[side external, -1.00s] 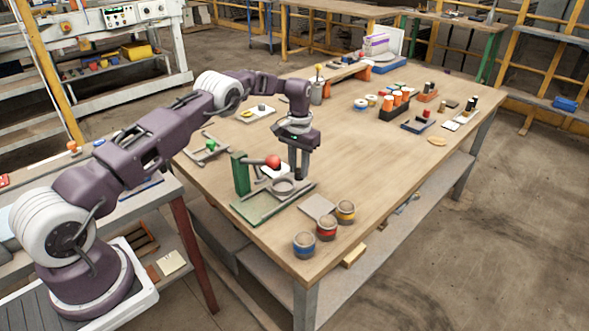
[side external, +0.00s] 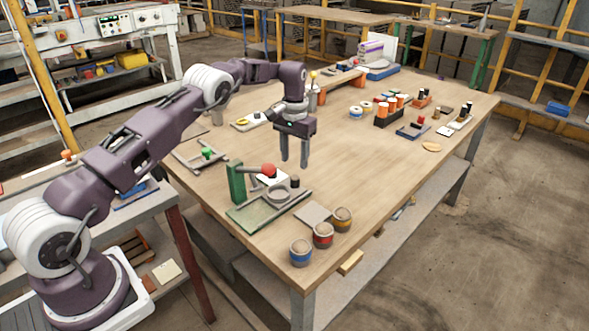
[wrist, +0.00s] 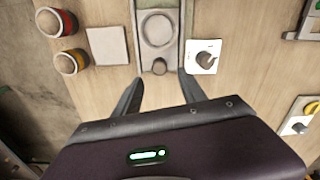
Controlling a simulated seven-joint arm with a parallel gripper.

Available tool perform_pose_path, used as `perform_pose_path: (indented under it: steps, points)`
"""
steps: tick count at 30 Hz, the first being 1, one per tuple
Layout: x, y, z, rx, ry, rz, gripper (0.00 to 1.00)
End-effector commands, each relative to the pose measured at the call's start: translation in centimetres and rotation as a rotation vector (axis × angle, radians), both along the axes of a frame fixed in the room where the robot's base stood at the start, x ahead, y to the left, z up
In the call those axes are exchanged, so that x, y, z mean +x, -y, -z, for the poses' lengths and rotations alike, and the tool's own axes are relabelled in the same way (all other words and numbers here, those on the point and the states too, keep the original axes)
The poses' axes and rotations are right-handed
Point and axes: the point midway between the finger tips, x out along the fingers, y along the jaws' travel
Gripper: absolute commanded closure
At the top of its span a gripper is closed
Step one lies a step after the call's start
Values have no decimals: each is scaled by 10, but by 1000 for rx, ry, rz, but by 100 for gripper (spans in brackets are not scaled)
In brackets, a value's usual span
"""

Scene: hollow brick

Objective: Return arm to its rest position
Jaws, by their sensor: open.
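My gripper (side external: 294,162) is open and empty, raised above the table with its fingers pointing down. In the wrist view its two fingertips (wrist: 161,82) are apart, with bare wood between them. Below it stands the green fixture (side external: 246,217) with a red ball-ended lever (side external: 268,170) and a grey ring (side external: 278,194). A small dark cylinder (side external: 295,181) stands at the fixture's right end. It also shows in the wrist view (wrist: 159,67), just beyond the fingertips and apart from them.
Three banded jars, blue (side external: 300,253), red (side external: 323,235) and yellow (side external: 342,219), stand at the near edge beside a grey plate (side external: 313,213). A white card (wrist: 203,57) with a dark hook lies by the fixture. The table's middle right is clear.

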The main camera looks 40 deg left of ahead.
Motion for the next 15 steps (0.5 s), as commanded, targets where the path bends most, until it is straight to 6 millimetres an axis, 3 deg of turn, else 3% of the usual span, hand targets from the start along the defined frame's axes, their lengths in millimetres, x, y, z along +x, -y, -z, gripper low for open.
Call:
perform_pose_path:
  steps: [11, 13, 15]
  points:
    - [0, 1, -12, 0, 2, 0, 51]
    - [-1, 4, -32, 1, 19, -1, 51]
    - [-8, 14, -74, 2, 53, -1, 51]
